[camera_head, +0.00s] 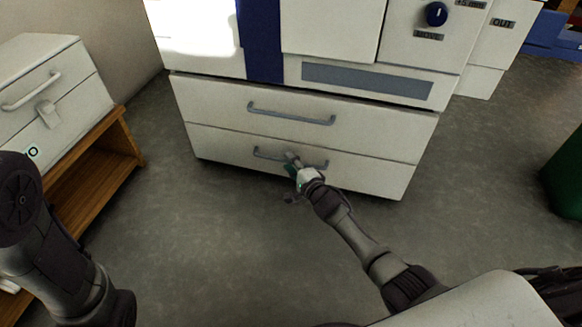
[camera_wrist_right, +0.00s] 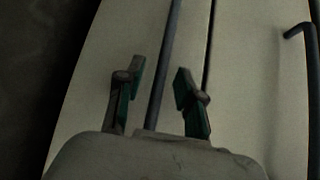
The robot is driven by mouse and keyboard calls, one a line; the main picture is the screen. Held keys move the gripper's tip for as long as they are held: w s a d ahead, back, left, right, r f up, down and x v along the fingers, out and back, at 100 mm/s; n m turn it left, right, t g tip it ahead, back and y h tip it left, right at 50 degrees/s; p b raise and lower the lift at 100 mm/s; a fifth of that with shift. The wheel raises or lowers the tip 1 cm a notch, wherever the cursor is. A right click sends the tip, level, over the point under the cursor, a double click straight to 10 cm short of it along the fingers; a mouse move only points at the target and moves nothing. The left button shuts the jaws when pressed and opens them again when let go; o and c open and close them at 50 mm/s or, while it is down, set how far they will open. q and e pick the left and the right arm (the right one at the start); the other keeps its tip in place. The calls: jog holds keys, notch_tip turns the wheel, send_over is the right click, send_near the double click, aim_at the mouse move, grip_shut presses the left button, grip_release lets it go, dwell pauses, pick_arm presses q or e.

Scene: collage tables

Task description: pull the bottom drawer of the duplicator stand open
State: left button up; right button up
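The duplicator stand (camera_head: 208,142) is a white cabinet with two drawers. Its bottom drawer (camera_head: 372,178) looks shut, its front flush with the drawer above. The bottom drawer's grey bar handle (camera_head: 266,156) is partly hidden by my right gripper (camera_head: 294,164), which is at the handle's middle. In the right wrist view the handle (camera_wrist_right: 166,65) runs between the two green-padded fingers of the right gripper (camera_wrist_right: 160,92). The fingers are apart, with a gap on each side of the bar. My left arm shows at the lower left, but its gripper is out of view.
The top drawer's handle (camera_head: 292,114) is just above; it also shows in the right wrist view (camera_wrist_right: 312,60). A wooden stand (camera_head: 98,165) with a white unit is at left. A green bin (camera_head: 566,178) is at the right edge. The floor before the drawers is clear.

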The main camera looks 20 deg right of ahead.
grip_shut()
dwell(0.4)
